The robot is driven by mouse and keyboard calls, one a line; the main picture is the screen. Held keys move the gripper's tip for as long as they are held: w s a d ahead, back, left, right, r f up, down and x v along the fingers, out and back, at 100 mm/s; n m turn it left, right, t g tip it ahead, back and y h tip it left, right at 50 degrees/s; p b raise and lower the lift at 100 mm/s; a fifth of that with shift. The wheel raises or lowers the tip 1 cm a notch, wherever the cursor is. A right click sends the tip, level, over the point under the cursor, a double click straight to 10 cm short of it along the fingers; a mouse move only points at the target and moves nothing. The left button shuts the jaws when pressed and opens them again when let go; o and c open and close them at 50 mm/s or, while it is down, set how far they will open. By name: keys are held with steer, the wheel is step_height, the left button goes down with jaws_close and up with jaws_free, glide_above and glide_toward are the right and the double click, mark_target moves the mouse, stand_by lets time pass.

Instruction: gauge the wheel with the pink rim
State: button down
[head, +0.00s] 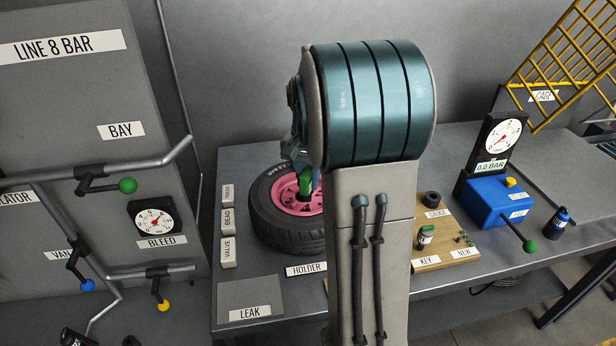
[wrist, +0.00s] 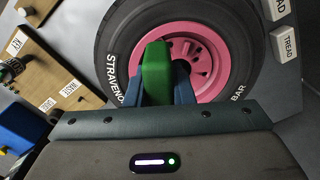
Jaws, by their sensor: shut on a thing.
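The wheel with the pink rim (head: 270,222) lies on the grey bench in the head view, left of my arm. Its pink rim (wrist: 205,62) and black tyre (wrist: 112,45) fill much of the wrist view. My gripper (head: 304,178) is over the rim and shut on a green tool (wrist: 158,72), which looks like a green block between the two fingers. The green tool also shows in the head view (head: 305,184), in front of the pink rim. Its lower end is hidden, so I cannot tell whether it touches the valve.
A blue box (head: 495,203) with a dial (head: 502,134) stands right. TREAD, BEAD and VALVE blocks (head: 228,220) line the left edge.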

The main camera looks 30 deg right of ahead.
steer(key=shift+f+b, duration=0.65)
steer(key=shift+f, duration=0.25)
steer(key=shift+r, duration=0.1)
stand_by(0.8)
steer(key=shift+r+p, duration=2.45)
steer(key=shift+r, duration=0.55)
